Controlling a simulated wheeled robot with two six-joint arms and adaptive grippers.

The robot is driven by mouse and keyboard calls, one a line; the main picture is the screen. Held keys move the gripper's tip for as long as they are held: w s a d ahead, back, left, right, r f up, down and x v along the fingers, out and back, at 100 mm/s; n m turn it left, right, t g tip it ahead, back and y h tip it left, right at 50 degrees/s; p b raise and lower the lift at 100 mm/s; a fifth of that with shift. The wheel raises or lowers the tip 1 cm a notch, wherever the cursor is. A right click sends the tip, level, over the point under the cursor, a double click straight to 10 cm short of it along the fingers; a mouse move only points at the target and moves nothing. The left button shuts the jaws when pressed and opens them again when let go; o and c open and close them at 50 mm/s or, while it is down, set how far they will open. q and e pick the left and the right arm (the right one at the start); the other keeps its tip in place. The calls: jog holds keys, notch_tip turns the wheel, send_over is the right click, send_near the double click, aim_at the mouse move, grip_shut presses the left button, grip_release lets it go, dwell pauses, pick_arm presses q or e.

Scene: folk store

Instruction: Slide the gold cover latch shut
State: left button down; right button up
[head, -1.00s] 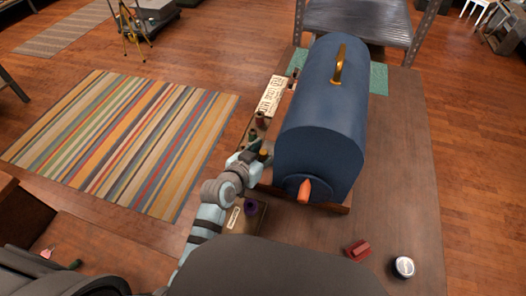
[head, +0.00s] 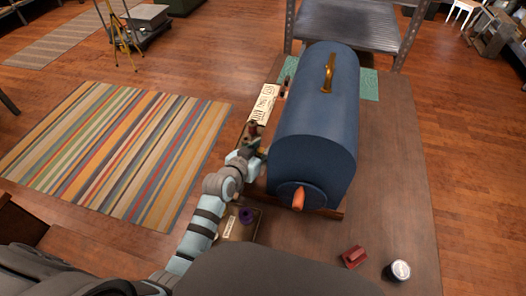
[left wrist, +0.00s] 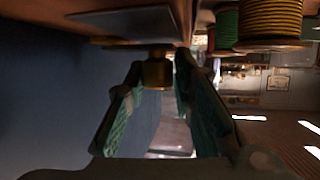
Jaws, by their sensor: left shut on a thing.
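A dark blue domed cover (head: 316,120) with a gold handle (head: 329,73) on top stands on the wooden table. An orange pointed piece (head: 299,199) shows at its near end. My left gripper (head: 254,151) is low beside the cover's left side, near its front corner. In the left wrist view the gold latch (left wrist: 157,71) sits between the tips of my left gripper (left wrist: 158,84), which is shut on it. The blue cover wall (left wrist: 50,95) fills the left of that view. The latch is hidden in the head view. My right gripper is not in view.
A tray with a purple spool (head: 246,215) lies near my left arm. Thread spools (left wrist: 270,22) stand close beside my left gripper. A red block (head: 354,257) and a round white-topped tin (head: 399,270) lie at the front right. The table right of the cover is clear.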

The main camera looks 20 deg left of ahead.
pick_arm(q)
jog(key=c, duration=1.4)
grip_release()
jog(key=shift+w+d, duration=0.1)
jog(key=shift+d, duration=0.05)
jog(key=shift+c, duration=0.2)
jog(key=v, duration=1.2)
